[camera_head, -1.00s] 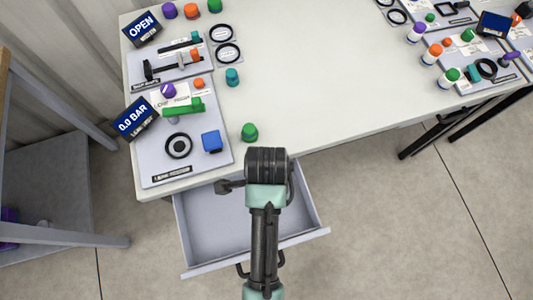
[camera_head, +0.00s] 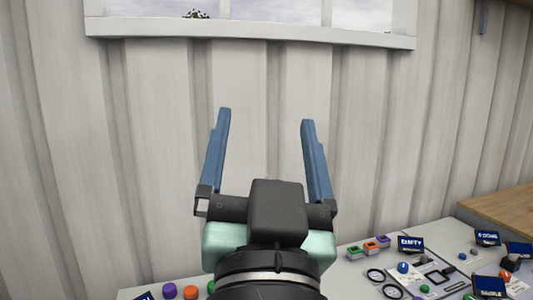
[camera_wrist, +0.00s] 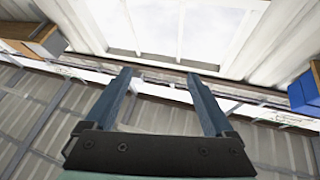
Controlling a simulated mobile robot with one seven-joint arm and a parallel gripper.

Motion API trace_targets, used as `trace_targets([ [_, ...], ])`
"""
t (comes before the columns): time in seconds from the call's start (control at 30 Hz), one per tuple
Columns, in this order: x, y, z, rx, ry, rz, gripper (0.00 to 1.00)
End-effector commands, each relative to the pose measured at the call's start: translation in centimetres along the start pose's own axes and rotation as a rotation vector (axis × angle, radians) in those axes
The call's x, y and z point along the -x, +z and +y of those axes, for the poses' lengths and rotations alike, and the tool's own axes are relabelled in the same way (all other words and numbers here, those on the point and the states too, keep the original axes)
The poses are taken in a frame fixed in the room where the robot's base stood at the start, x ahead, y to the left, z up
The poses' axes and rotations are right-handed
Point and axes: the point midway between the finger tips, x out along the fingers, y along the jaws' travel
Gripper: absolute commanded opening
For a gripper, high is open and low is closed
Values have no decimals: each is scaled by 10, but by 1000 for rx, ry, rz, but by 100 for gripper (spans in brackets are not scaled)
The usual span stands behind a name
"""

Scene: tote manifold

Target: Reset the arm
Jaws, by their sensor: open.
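My gripper (camera_head: 265,118) is raised in front of the corrugated wall in the head view, its two blue fingers pointing up and spread wide apart. Nothing is between the fingers. In the wrist view my gripper (camera_wrist: 160,75) is also open and empty, with a bright window (camera_wrist: 170,25) and the wall beyond it. My arm hides part of the bench behind it.
A white bench (camera_head: 345,282) runs along the bottom of the head view with several panels, coloured knobs and small screens, one reading EMPTY (camera_head: 411,244). A window ledge (camera_head: 250,32) crosses the top. A blue box (camera_wrist: 303,92) shows at right in the wrist view.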

Motion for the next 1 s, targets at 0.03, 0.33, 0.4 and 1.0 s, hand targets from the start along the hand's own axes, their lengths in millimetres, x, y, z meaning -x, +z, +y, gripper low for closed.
trace_targets([
  [0.03, 3, -32, -6, 51, -15, 92, 88],
  [0.33, 17, -95, -17, 181, -25, 293, 88],
  [0.4, 17, -94, -17, 180, -25, 291, 88],
  [1.0, 18, -90, -16, 177, -25, 285, 88],
])
